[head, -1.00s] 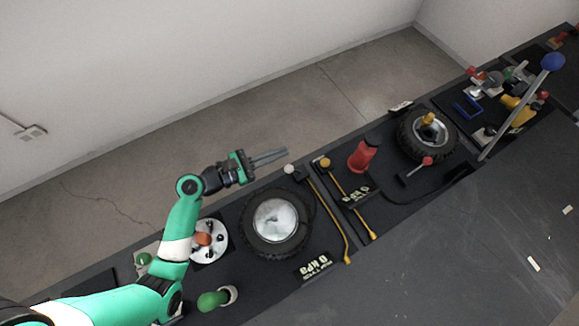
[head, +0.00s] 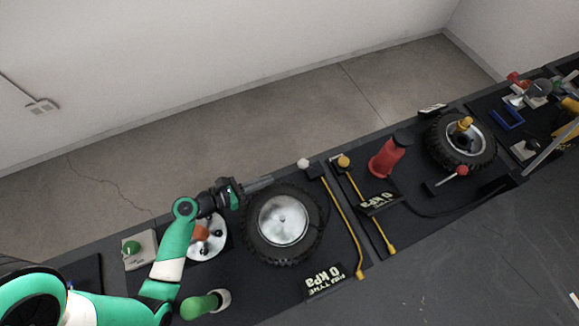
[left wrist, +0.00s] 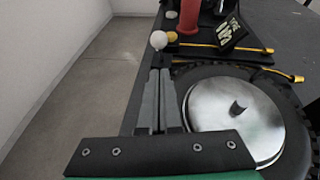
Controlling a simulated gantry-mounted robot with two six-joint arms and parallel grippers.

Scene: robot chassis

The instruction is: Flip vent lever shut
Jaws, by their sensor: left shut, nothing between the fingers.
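No lever is labelled as the vent lever. A white-knobbed lever (head: 304,164) stands at the back edge of the bench, right of the large tire (head: 250,243); the knob also shows in the left wrist view (left wrist: 158,40). A yellow-knobbed lever (head: 343,161) stands just right of it. My left gripper (head: 271,180) is shut and empty, at the tire's back edge, left of the white knob and apart from it. In the left wrist view its closed fingers (left wrist: 160,75) point toward the white knob. My right gripper is not in view.
Yellow hoses (head: 345,222) run forward from both levers. A black display reading 0 kPa (head: 324,281) lies in front of the tire. A red bottle-like object (head: 386,158) and a smaller tire (head: 438,150) stand to the right. The floor (head: 230,140) behind the bench is clear.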

